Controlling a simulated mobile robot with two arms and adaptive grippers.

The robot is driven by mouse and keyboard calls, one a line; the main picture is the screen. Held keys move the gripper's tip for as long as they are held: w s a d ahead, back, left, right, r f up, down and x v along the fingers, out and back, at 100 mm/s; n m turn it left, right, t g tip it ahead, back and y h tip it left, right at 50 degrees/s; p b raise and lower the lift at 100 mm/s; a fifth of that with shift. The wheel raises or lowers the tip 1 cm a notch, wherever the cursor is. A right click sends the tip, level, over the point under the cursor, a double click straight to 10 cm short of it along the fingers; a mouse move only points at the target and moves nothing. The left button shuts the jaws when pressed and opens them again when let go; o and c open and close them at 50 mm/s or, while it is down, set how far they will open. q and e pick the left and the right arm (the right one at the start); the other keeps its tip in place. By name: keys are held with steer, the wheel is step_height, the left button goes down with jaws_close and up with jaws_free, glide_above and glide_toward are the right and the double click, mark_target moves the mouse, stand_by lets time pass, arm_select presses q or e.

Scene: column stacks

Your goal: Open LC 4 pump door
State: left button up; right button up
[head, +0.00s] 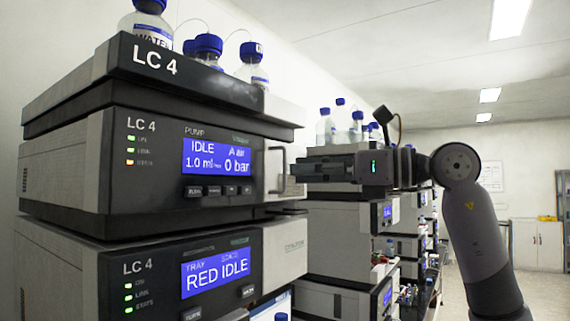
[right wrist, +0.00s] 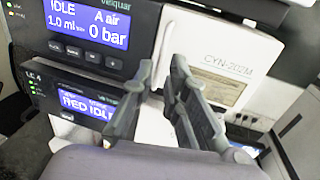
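The LC 4 pump (head: 190,160) is the upper grey module with a blue display reading IDLE and 0 bar. Its light door (head: 277,152) is at the right end of the front and looks closed. In the right wrist view the white door (right wrist: 205,50) bears the text CYN-202M. My right gripper (head: 293,172) reaches in from the right, close to the handle. In the wrist view my right gripper (right wrist: 163,68) has its two fingers apart at the door's left part. My left gripper is out of view.
A second LC 4 module (head: 190,270) with a RED IDLE display sits below the pump. Blue-capped bottles (head: 208,48) stand on top of the stack. Another column stack (head: 335,235) stands behind, to the right. Open floor lies at the far right.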

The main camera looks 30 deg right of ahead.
mark_target(284, 170)
steer(key=x, duration=0.4)
steer(key=shift+w+a+p, duration=0.15)
steer(key=shift+w+p, duration=0.05)
steer(key=shift+p, duration=0.2)
jaws_close()
steer(key=shift+s, duration=0.1)
stand_by(0.4)
